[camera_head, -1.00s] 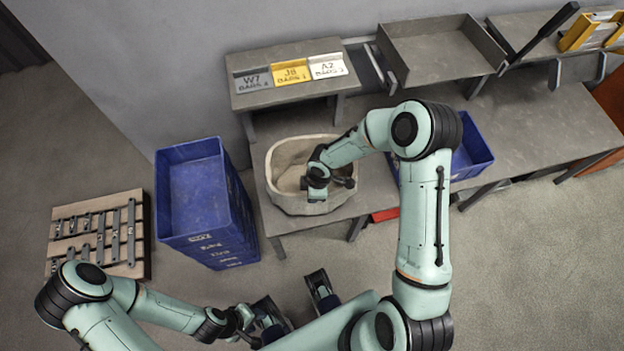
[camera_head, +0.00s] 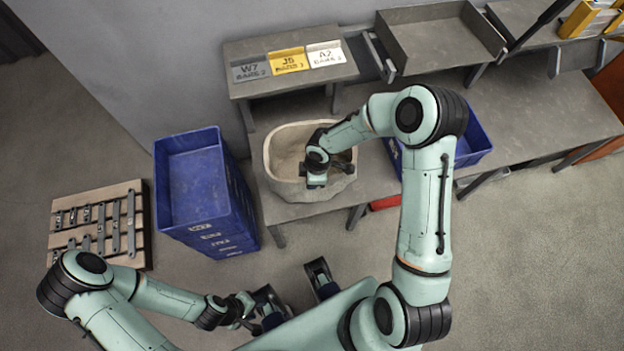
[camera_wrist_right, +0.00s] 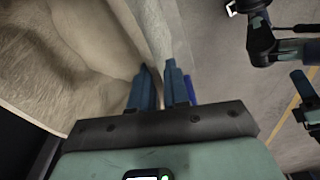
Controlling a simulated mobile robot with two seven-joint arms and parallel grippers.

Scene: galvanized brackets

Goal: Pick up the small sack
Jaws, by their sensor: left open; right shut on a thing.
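The small sack (camera_head: 283,158) is a beige, open-topped bag on the left end of the grey bench. My right gripper (camera_head: 318,184) is at its front right rim and partly hides it. In the right wrist view the fingers (camera_wrist_right: 163,80) are shut on the rim, with the sack's pale, wrinkled inside (camera_wrist_right: 70,60) at left. Whether the sack's base touches the bench cannot be told. My left gripper (camera_head: 295,290) is open and empty, low in front of the bench and apart from the sack.
A stack of blue crates (camera_head: 208,225) stands left of the bench (camera_head: 560,120). A pallet with metal bars (camera_head: 137,255) lies on the floor at far left. A raised shelf with label plates (camera_head: 290,85) is behind the sack. A blue bin (camera_head: 475,150) is at right.

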